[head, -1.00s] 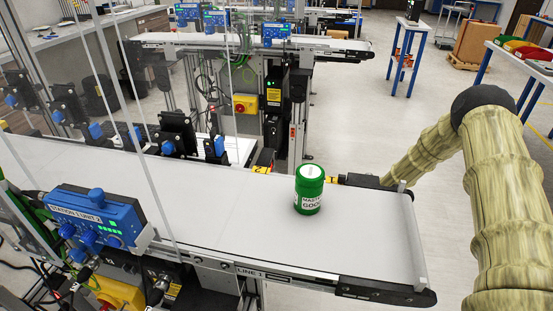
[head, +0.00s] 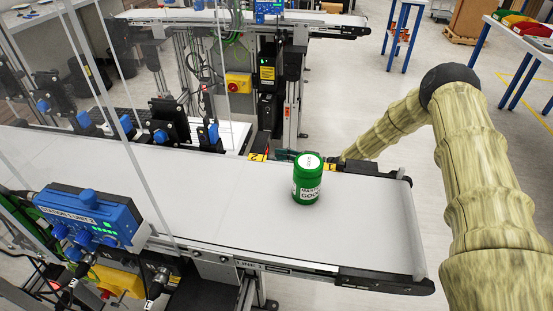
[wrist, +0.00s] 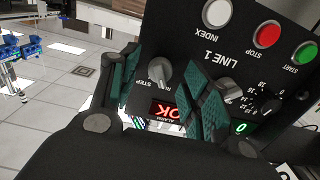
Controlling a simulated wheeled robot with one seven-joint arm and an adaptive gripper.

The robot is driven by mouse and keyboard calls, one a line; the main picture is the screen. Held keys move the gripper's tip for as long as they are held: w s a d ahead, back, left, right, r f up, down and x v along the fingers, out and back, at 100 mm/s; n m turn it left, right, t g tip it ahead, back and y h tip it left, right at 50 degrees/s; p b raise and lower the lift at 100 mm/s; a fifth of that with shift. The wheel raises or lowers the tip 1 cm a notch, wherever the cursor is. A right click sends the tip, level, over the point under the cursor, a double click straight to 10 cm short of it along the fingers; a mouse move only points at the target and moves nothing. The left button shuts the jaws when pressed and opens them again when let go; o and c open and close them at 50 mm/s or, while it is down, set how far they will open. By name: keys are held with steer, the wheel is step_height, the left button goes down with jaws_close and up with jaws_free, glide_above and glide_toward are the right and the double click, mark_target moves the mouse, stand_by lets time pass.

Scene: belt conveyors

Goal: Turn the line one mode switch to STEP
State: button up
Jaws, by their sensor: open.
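The line one control panel (wrist: 208,62) shows upside down in the wrist view, a black box marked LINE 1. Its mode switch (wrist: 159,71) is a grey knob with RUN and STEP lettering by it. I cannot tell surely which label it points at. My gripper (wrist: 163,90) is open, with its green-padded fingers on either side of the mode switch. The right finger covers part of the panel between this switch and a second knob (wrist: 228,90). Contact with the switch cannot be made out. In the head view the gripper is mostly hidden beyond the conveyor end.
The panel also carries a white INDEX button (wrist: 217,13), a red STOP button (wrist: 267,34), a green START button (wrist: 305,53) and a lit red display (wrist: 168,110). A green jar (head: 307,180) stands on the line 1 conveyor (head: 225,205). Open floor lies to the right.

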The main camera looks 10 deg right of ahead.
steer(key=shift+w+a, duration=0.2)
steer(key=shift+a, duration=0.3)
steer(key=c, duration=1)
steer(key=shift+c, duration=0.2)
steer(key=shift+m, duration=0.4)
steer(key=m+b, duration=0.2)
steer(key=m, duration=0.2)
steer(key=shift+m, duration=0.4)
steer(key=m, duration=0.6)
jaws_close()
steer(key=shift+m, duration=0.3)
